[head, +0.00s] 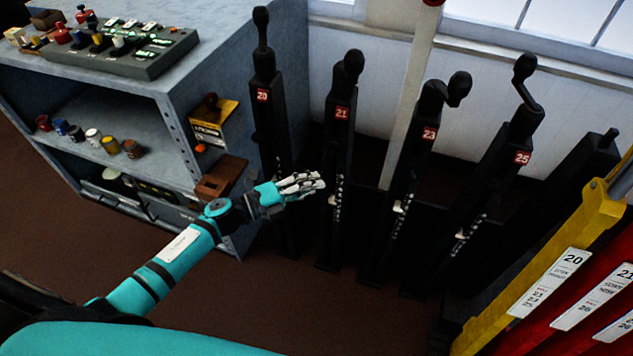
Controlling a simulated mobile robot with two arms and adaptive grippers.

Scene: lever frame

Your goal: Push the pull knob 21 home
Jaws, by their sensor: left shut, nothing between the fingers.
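The lever post marked 21 (340,150) is black and stands second from the left in a row. A red plate (342,113) on it bears the number. Its black knob (354,66) sits at the top, leaning slightly to the right. My left gripper (320,182) reaches in from the left, with pale fingers shut and empty. Its tips appear beside the middle of post 21, well below the knob. I cannot tell if they touch the post. My right gripper is not in view.
Lever posts 20 (265,125), 23 (409,160) and 25 (500,165) stand alongside. A grey cabinet (205,75) with a control box (140,50) fills the left. A yellow and red frame (590,225) stands at right. The brown floor (270,310) in front is clear.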

